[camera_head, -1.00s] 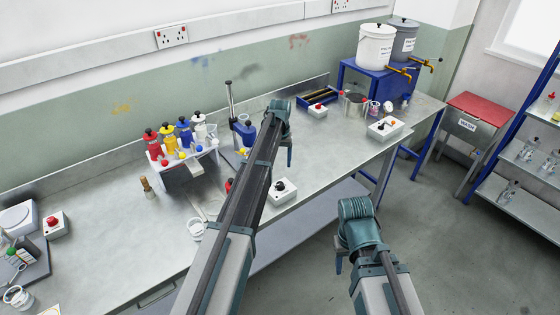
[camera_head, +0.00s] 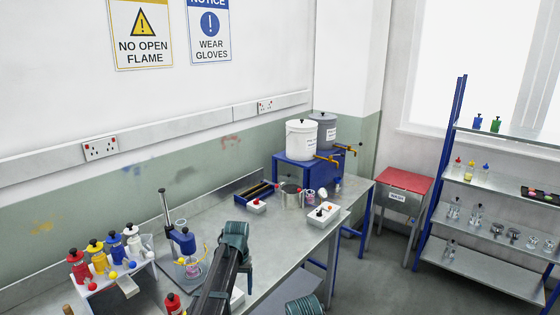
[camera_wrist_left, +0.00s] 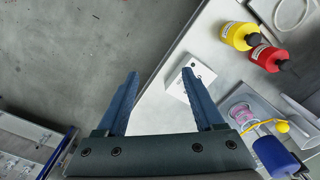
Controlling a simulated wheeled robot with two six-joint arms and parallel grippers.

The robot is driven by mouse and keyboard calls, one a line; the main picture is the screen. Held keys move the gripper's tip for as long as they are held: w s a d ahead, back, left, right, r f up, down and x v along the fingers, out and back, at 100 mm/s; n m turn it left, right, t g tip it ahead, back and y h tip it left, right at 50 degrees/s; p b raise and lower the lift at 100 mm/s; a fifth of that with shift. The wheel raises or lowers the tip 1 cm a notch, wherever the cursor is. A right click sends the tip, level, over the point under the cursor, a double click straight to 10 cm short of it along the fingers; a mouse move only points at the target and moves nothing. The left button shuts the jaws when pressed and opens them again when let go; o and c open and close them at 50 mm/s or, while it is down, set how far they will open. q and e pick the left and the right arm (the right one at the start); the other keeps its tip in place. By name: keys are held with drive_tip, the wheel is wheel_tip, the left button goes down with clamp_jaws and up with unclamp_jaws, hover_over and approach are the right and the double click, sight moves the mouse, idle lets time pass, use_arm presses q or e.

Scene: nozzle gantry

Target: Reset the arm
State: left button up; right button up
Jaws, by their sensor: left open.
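My left arm comes in from the bottom of the head view, and its teal left gripper (camera_head: 248,284) hangs over the bench's front edge. In the left wrist view the left gripper (camera_wrist_left: 160,76) is open, its two blue fingers wide apart with nothing held between them. A white box (camera_wrist_left: 190,80) lies below, close to the right-hand finger, partly hidden by it. Of my right arm only a teal part shows at the bottom of the head view; its gripper is out of frame.
The steel bench (camera_head: 228,207) holds a blue stand (camera_head: 183,240), several coloured bottles (camera_head: 100,258) and a white switch box (camera_head: 322,214). Tubs (camera_head: 301,140) stand on a blue platform at the far end. Shelves (camera_head: 485,225) stand at right. Floor before the bench is open.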

use_arm(q)
drive_tip(key=s+d+f+m+b, duration=0.1)
drive_tip(key=s+d, duration=0.2)
drive_tip(key=s, duration=0.6)
drive_tip(key=s+d+f+m+b, duration=0.1)
drive_tip(key=s+d+f, duration=0.1)
drive_tip(key=s, duration=0.7)
drive_tip(key=s+d+f+m+b, duration=0.1)
drive_tip(key=s+d, duration=0.3)
drive_tip(key=s, duration=0.5)
drive_tip(key=shift+f+m+y+b, duration=0.35)
drive_tip(key=shift+m+y+b, duration=0.05)
drive_tip(key=shift+b, duration=0.05)
drive_tip(key=shift+d, duration=0.1)
